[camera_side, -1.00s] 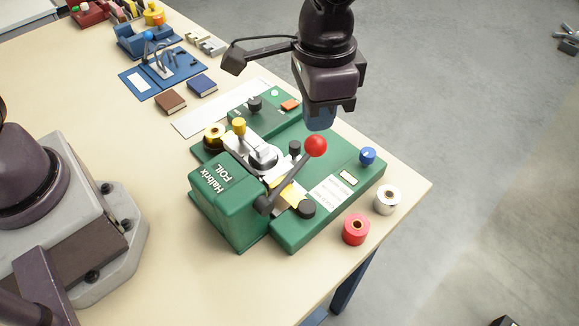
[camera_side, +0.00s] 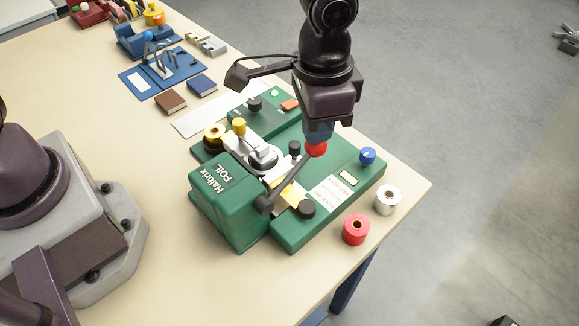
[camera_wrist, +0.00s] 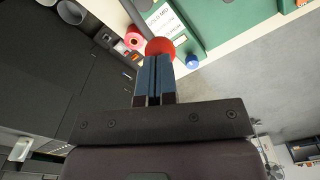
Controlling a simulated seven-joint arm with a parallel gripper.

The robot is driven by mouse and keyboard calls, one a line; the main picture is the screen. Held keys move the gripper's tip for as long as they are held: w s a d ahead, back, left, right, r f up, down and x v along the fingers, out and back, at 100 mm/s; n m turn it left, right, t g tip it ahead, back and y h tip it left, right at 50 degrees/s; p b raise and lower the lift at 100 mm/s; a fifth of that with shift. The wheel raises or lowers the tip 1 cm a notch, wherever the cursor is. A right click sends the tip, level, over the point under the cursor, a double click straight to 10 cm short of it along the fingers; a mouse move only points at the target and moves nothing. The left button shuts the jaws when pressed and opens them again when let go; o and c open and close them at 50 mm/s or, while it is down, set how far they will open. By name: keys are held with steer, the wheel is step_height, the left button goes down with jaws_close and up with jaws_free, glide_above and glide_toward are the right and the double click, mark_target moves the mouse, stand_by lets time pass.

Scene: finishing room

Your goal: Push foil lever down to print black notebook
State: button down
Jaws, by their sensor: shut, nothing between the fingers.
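The green foil machine (camera_side: 222,196) stands near the table's front right. Its dark lever (camera_side: 283,190) slants up to the right and ends in a red ball (camera_side: 317,150). The ball also shows in the wrist view (camera_wrist: 160,46). My gripper (camera_side: 318,141) points down with its blue fingers shut and empty. The fingertips are at the top of the ball and cover part of it; I cannot tell whether they touch. In the wrist view the shut fingers (camera_wrist: 154,62) end right at the ball. I cannot make out a black notebook in the machine.
A red foil roll (camera_side: 355,230) and a silver roll (camera_side: 388,199) stand by the machine's right side. A blue knob (camera_side: 367,155) rises from its base. Brown (camera_side: 171,101) and navy (camera_side: 202,86) notebooks lie behind it. The table's left middle is clear.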

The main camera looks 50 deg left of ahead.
mark_target(318, 150)
steer(key=shift+f, duration=0.15)
steer(key=shift+w+f, duration=0.15)
steer(key=shift+f, duration=1)
steer(key=shift+w+f, duration=0.15)
steer(key=shift+f, duration=1)
steer(key=shift+f, duration=0.2)
steer(key=shift+s+f, duration=0.15)
steer(key=shift+f, duration=1.4)
steer(key=shift+s+r, duration=0.15)
steer(key=shift+r, duration=5.55)
